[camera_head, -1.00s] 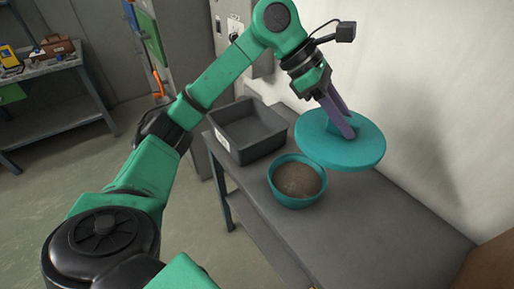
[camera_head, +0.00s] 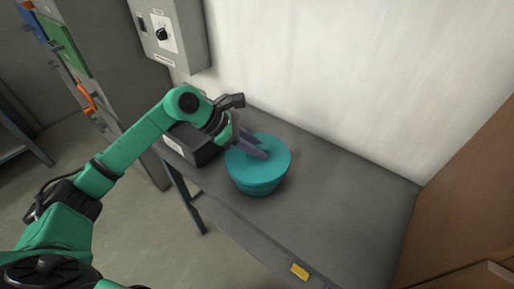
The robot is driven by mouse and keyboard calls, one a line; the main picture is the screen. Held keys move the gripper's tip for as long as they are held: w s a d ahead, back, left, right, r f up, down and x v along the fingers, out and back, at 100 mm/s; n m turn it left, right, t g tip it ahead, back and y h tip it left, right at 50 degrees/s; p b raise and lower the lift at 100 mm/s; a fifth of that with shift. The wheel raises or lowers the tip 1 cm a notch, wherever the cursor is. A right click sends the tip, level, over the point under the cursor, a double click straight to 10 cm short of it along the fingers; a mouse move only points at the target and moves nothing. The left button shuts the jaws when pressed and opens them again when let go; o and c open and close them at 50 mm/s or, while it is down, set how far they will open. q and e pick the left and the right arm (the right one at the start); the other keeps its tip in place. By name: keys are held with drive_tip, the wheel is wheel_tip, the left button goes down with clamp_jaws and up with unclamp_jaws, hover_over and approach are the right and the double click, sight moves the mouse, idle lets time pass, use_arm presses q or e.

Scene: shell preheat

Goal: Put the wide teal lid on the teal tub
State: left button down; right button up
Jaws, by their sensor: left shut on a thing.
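The wide teal lid (camera_head: 274,163) is over the mouth of the teal tub (camera_head: 257,189) on the grey bench. It covers the opening, so the tub's contents are hidden. The lid looks about level and close to the rim; I cannot tell whether it is fully seated all round. My left gripper (camera_head: 262,150) is shut on the lid, its purple fingers at the top of the lid near the middle. My right gripper is not in view.
A dark grey bin (camera_head: 197,150) stands on the bench left of the tub, partly behind my left arm. A yellow item (camera_head: 300,271) is at the bench's front edge. The bench (camera_head: 340,200) is clear to the right. A control box (camera_head: 172,35) hangs on the wall.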

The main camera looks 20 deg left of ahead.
use_arm(q)
drive_tip(key=shift+f, duration=0.6)
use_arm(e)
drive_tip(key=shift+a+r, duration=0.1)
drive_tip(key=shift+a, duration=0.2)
use_arm(q)
drive_tip(key=shift+f, duration=0.1)
drive_tip(key=shift+f+b, duration=0.15)
drive_tip(key=shift+b, duration=0.15)
drive_tip(key=c, duration=0.6)
unclamp_jaws()
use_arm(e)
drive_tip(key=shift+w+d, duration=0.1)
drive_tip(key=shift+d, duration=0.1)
